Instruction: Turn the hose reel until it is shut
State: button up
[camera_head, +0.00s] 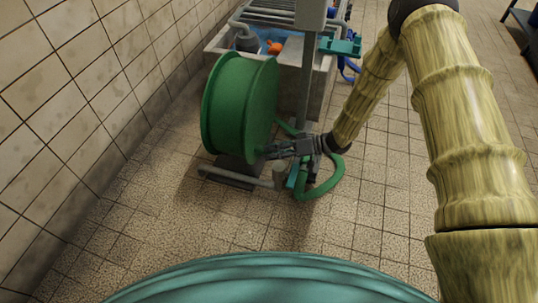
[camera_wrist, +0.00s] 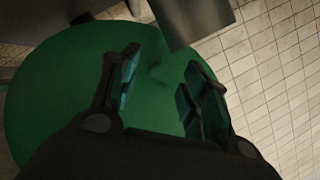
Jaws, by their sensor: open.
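The green hose reel (camera_head: 236,108) stands on a low grey base on the tiled floor, left of the middle in the head view. Its round green side (camera_wrist: 60,95) fills much of the wrist view. My gripper (camera_head: 272,152) is at the lower right of the reel, close to its side face. In the wrist view my gripper (camera_wrist: 160,90) shows two teal-padded fingers spread apart with nothing between them. Whether a finger touches the reel I cannot tell. A green hose (camera_head: 322,188) curls on the floor side, partly behind my arm. No handle shows clearly.
A grey post (camera_head: 307,95) rises right behind the reel, and a grey part crosses the top of the wrist view (camera_wrist: 192,18). A concrete basin (camera_head: 322,75) with pipes stands behind. A tiled wall (camera_head: 75,100) is at left. Floor in front and right is clear.

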jog(key=shift+x, duration=0.95)
grip_shut()
jog(key=shift+f, duration=0.1)
